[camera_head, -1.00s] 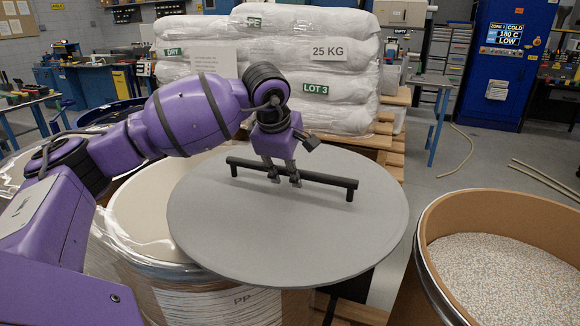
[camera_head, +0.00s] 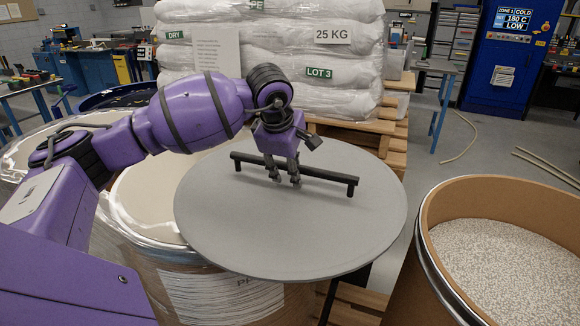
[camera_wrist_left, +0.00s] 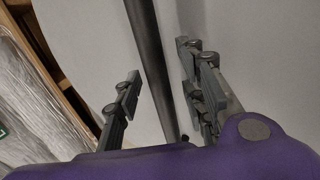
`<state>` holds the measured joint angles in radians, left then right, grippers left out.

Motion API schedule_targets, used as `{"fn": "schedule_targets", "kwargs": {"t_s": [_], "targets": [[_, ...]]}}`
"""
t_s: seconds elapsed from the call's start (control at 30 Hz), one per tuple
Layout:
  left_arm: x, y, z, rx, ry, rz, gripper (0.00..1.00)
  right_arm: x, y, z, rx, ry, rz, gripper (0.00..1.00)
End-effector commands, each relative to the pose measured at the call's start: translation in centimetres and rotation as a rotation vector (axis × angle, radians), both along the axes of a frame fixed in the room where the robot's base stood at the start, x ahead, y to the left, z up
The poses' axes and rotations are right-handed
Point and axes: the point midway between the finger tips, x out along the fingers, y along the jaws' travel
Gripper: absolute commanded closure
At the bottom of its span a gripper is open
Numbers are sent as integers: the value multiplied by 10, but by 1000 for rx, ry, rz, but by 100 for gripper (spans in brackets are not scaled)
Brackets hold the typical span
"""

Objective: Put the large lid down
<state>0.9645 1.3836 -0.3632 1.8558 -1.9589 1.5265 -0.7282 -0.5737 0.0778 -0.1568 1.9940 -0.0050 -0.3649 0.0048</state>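The large lid (camera_head: 230,230) is a grey disc with a black bar handle (camera_head: 325,177) on two short posts. It looks level, beside and partly over the wrapped drum (camera_head: 215,290) at left; whether it rests on something is hidden. My left gripper (camera_head: 284,182) is at the handle's middle, one finger on either side of the bar. In the left wrist view, the bar (camera_wrist_left: 152,60) runs between the spread fingers (camera_wrist_left: 160,85), with gaps beside it; the grey lid surface shows behind. The gripper looks open around the handle. My right gripper is out of view.
An open brown drum (camera_head: 432,235) of pale pellets stands at right, close to the lid's edge. Stacked white sacks (camera_head: 290,75) sit on a wooden pallet (camera_head: 380,135) behind. A blue cabinet (camera_head: 505,60) is at back right.

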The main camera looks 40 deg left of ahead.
Motion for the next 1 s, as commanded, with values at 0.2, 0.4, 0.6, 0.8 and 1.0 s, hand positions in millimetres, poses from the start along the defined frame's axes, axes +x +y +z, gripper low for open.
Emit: {"fn": "schedule_targets", "kwargs": {"t_s": [0.2,0.4,0.6,0.8,1.0], "targets": [[-1,0,9,1,-4,0,62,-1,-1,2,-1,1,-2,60],[-15,-3,41,2,-4,0,62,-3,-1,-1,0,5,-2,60],[-33,-8,80,1,-4,0,62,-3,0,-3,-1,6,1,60],[-44,-11,105,1,-1,0,62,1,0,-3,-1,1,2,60],[-48,-11,112,0,1,0,62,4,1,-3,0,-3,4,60]]}}
